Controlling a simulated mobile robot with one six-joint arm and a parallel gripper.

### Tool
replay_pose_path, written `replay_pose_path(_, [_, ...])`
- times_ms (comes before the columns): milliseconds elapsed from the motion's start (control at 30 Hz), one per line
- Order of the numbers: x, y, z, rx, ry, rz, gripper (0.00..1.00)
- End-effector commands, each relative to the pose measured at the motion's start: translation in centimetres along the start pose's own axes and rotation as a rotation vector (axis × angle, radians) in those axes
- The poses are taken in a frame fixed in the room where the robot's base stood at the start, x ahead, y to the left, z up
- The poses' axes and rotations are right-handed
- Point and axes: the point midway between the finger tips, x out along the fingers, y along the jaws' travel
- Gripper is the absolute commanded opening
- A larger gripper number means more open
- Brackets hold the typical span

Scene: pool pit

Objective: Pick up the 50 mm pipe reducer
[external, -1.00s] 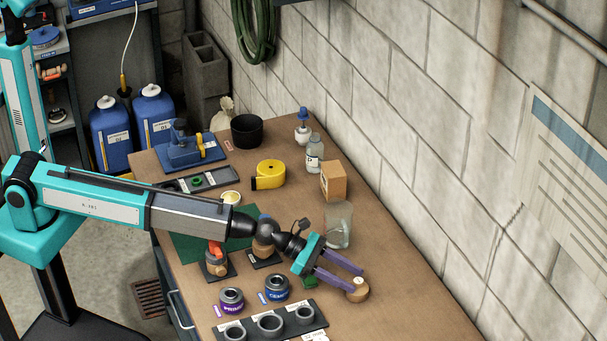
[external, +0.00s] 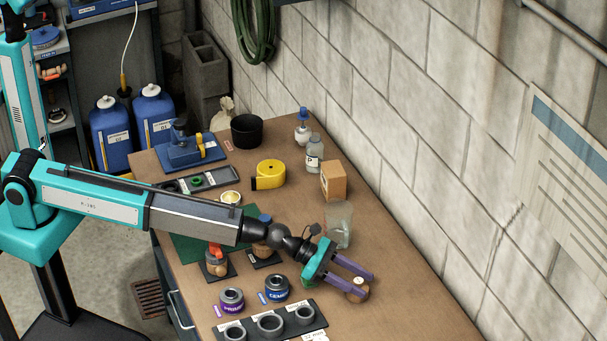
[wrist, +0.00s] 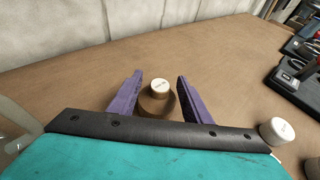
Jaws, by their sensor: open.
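A short stepped round piece, tan-brown below with a narrower white top, stands on the bench; it looks like the reducer (external: 358,293), though I cannot read its marking. In the wrist view the piece (wrist: 160,90) shows between the two purple fingers. My gripper (external: 365,285) is open, with one finger on each side of the piece. A gap shows on both sides in the wrist view (wrist: 158,80), narrower on the right. Whether either finger touches it I cannot tell. The fingers partly cover the piece in the external view.
A clear beaker (external: 339,222) stands behind my gripper. A black rack (external: 262,328) with grey fittings and the purple and blue tins (external: 277,288) are in front. A white cap (wrist: 277,131) lies near my gripper's right side. Bench towards the wall is clear.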

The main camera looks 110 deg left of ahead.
Motion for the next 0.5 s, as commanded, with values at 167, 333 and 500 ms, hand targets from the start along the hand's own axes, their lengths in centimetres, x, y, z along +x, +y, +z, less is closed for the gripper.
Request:
replay_pose_path(167, [-0.01, 0.01, 0.01, 0.0, 0.0, 0.0, 0.26])
replay_pose_path(333, [0.0, 0.01, -0.04, 0.0, 0.001, 0.0, 0.0])
replay_pose_path(500, [0.0, 0.01, -0.06, 0.0, 0.001, 0.0, 0.0])
